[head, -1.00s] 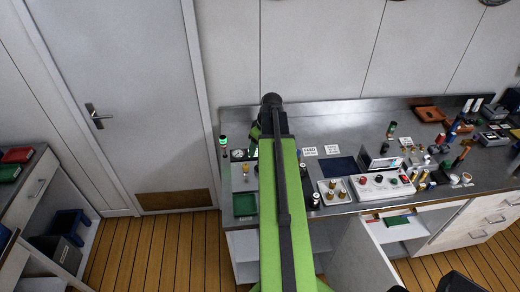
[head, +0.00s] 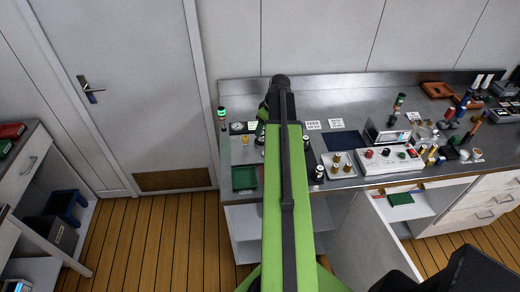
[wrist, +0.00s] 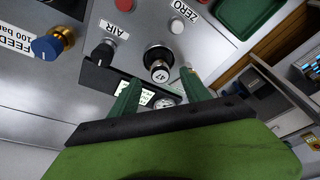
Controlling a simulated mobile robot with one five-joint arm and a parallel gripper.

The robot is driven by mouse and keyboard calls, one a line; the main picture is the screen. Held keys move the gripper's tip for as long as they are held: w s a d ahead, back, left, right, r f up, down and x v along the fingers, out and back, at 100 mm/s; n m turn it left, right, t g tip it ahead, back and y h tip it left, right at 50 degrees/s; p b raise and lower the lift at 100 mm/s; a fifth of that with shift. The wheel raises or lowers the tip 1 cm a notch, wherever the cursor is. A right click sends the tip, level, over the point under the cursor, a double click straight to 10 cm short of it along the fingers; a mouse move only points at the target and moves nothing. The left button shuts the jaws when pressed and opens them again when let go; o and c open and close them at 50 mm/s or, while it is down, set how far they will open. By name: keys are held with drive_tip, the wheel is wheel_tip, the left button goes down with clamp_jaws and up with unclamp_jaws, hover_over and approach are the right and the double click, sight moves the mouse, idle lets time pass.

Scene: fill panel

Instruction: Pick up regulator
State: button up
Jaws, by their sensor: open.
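My gripper (wrist: 161,76) is open in the wrist view, its two green fingers apart with nothing held between them. A black-topped cylinder marked "47" (wrist: 159,66) stands on the grey panel just beyond the fingertips, roughly in line with the gap. A blue knob on a brass body (wrist: 50,45) is at the left beside a "FEED 100 bar" label. No part is labelled regulator, so I cannot tell which it is.
The head view shows a green tray (head: 244,178), a white tray of brass parts (head: 339,166) and a control box (head: 388,160).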

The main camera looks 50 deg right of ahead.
sight(261, 138)
drive_tip(key=shift+w+f, duration=0.1)
drive_tip(key=shift+f, duration=0.2)
drive_tip(key=b+x, duration=0.5)
drive_tip(key=shift+f, duration=0.25)
drive_tip(key=shift+r, duration=0.2)
clamp_jaws()
